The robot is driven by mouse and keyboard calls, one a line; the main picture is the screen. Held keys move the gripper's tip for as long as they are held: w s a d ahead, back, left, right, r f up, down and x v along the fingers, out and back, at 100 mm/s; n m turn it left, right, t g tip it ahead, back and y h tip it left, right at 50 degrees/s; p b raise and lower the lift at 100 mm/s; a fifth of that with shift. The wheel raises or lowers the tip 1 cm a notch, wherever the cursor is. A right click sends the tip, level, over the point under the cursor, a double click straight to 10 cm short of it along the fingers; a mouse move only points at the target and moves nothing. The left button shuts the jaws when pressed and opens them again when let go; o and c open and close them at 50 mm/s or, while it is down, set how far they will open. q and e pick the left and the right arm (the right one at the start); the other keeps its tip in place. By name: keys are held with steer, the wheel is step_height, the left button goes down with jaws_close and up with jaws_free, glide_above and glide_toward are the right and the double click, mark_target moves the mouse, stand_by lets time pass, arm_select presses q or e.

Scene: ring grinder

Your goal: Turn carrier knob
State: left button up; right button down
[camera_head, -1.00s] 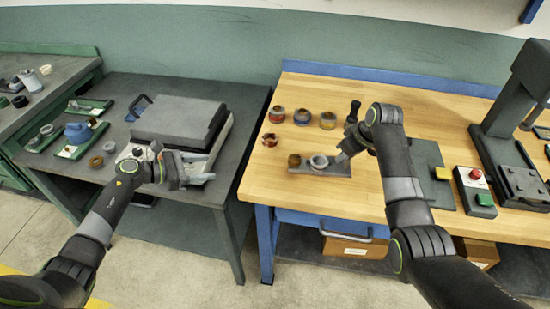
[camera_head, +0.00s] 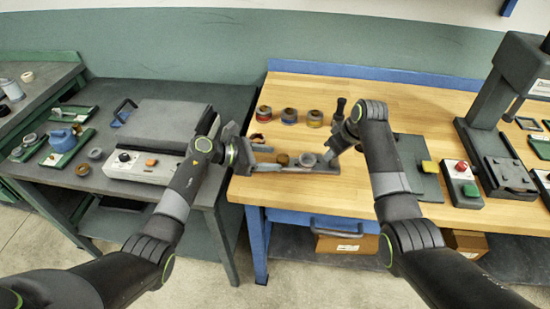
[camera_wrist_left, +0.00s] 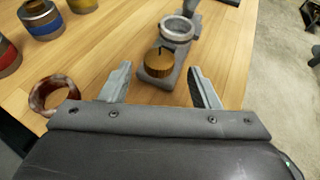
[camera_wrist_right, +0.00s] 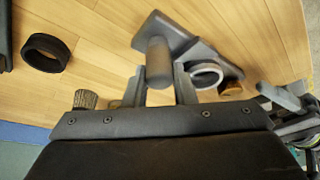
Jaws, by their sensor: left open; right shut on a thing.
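The carrier (camera_head: 327,168) is a grey plate on the wooden bench. It bears a brass knob (camera_head: 282,159) and a grey ring (camera_head: 308,159). The knob also shows in the left wrist view (camera_wrist_left: 160,62), with a dark mark on its top. My left gripper (camera_head: 268,158) is open at the carrier's left end. In the left wrist view its fingers point toward the knob, one to each side, apart from it. My right gripper (camera_head: 332,154) is shut on the carrier's grey post (camera_wrist_right: 158,62) at the other end.
A reddish-brown ring (camera_wrist_left: 55,93) lies close beside my left gripper. Several colour-banded cylinders, one with a blue band (camera_head: 289,115), stand behind the carrier. A dark-handled tool (camera_head: 340,105) stands behind my right gripper. A press (camera_head: 500,120) and a red button box (camera_head: 461,180) are at the right.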

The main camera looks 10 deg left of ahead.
mark_target(280, 162)
arm_select(q)
steer(key=shift+x, duration=1.2)
steer(key=c, duration=1)
steer(key=shift+s+f, duration=0.1)
steer(key=n+t+y, duration=0.1)
steer(key=n+t, duration=0.1)
steer(key=shift+s+d+n+t+y, duration=0.2)
steer(key=shift+s+n+t+y, duration=0.1)
steer(key=shift+n+t+y, duration=0.1)
steer(key=shift+s+d+n+t+y, duration=0.15)
steer(key=shift+n+t+y, duration=0.7)
steer(key=shift+n+y, duration=0.25)
steer(key=shift+s+d+n+t+y, duration=0.1)
steer(key=shift+d+n+t+y, duration=0.1)
steer(key=shift+n+t+y, duration=0.85)
steer(key=shift+n, duration=0.35)
steer(key=shift+f, duration=0.1)
